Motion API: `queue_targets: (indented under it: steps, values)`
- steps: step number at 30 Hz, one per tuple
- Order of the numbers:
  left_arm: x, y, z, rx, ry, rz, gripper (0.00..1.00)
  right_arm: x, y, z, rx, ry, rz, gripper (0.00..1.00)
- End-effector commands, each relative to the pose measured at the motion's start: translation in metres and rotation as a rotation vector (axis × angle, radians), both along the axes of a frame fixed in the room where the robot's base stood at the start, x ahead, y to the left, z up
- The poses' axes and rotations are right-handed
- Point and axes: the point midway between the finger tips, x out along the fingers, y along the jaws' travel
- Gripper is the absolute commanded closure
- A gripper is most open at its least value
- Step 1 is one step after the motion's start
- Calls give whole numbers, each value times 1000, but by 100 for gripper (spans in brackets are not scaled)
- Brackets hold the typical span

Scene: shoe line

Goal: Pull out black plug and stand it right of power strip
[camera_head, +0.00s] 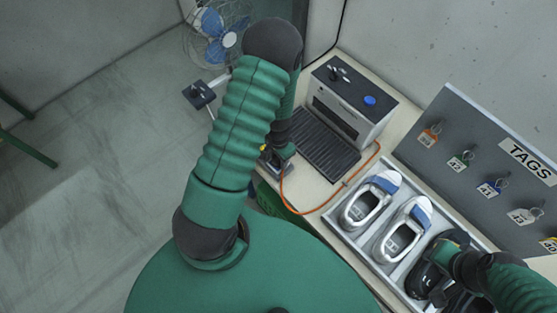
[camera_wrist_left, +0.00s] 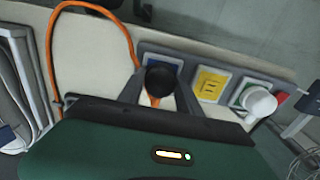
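In the left wrist view, the black plug (camera_wrist_left: 161,80) sits in the blue-marked socket at the left end of the grey power strip (camera_wrist_left: 186,55). My left gripper (camera_wrist_left: 159,88) has one dark finger on each side of the plug, with narrow gaps visible. The plug's orange cord (camera_wrist_left: 93,5) loops off to the left. In the head view, my left gripper (camera_head: 277,158) is low over the strip at the bench's left edge, and my arm hides most of it. My right gripper (camera_head: 440,292) is by the black shoe at lower right; its fingers are unclear.
A white plug (camera_wrist_left: 258,102) is in the green-marked socket; the yellow-marked socket (camera_wrist_left: 211,86) between is empty. The red switch (camera_wrist_left: 306,105) is at the strip's right end. A grey machine (camera_head: 353,100), a shoe tray (camera_head: 333,222) and a tag board (camera_head: 440,135) stand on the bench.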

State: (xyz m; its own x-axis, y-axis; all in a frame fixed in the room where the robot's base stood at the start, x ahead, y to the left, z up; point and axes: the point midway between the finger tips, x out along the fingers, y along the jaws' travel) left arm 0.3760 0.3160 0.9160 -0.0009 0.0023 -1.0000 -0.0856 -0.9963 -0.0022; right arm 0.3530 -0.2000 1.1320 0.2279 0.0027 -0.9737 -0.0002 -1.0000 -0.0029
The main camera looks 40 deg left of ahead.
Motion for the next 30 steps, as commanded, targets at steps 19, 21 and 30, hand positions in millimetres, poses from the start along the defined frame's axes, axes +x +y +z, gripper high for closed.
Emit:
queue_targets:
  steps: [19, 21, 30]
  values:
    - [0, 2, 4, 4, -1, 2, 100, 0, 0, 4, 0, 0, 0, 67]
    - [0, 2, 8, 4, -1, 2, 100, 0, 0, 7, 0, 0, 0, 67]
    - [0, 1, 20, 1, 0, 1, 100, 0, 0, 17, 0, 0, 0, 67]
